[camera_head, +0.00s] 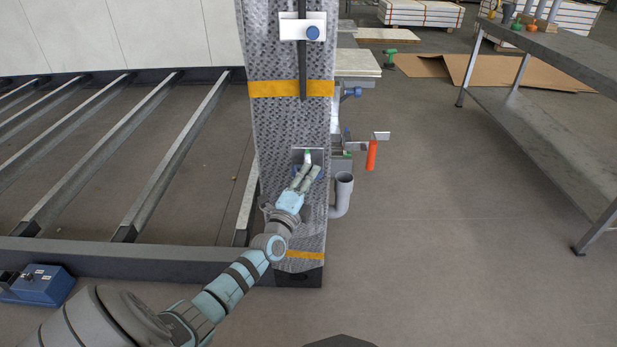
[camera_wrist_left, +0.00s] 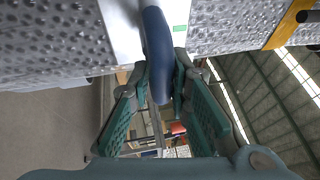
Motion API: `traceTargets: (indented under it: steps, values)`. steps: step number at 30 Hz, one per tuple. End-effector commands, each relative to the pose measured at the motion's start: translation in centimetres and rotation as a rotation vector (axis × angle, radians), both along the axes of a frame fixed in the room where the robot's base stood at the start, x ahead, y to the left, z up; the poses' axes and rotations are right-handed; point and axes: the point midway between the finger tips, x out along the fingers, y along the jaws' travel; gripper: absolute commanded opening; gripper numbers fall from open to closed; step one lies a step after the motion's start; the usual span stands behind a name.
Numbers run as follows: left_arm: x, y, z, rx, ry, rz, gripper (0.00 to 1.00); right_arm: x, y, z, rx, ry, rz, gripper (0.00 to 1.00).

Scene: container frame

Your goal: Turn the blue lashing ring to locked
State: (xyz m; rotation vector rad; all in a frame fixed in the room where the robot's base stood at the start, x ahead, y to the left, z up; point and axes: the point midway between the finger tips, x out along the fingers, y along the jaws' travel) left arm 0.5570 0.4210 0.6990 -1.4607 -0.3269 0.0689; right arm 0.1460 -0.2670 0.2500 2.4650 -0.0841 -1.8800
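The blue lashing ring (camera_wrist_left: 156,50) shows in the left wrist view as a thick blue bar in front of a pale plate with a small green mark (camera_wrist_left: 180,28). In the head view the plate (camera_head: 299,154) sits low on the grey perforated post, and my gripper hides most of the ring. My left gripper (camera_head: 309,171) is at the ring. In the left wrist view its green-padded fingers (camera_wrist_left: 160,80) lie on either side of the blue bar, their tips closed against it. The bar's far end shows between them. My right gripper is not in view.
The grey post (camera_head: 290,125) has yellow bands and a blue knob (camera_head: 313,33) higher up. A grey pipe (camera_head: 343,190) and an orange cylinder (camera_head: 371,155) stand right of it. A rail frame (camera_head: 150,160) lies left.

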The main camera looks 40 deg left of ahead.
Motion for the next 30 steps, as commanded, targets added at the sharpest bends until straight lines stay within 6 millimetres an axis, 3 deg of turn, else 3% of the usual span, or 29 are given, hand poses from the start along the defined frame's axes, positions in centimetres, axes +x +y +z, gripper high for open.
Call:
traceTargets:
  steps: [17,30]
  values:
    - [0.0,0.08,0.29,-0.014,-0.021,0.003,0.0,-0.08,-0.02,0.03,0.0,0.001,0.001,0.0]
    - [0.01,0.04,0.36,-0.224,-0.179,0.001,0.0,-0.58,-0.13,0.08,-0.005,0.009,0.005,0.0]
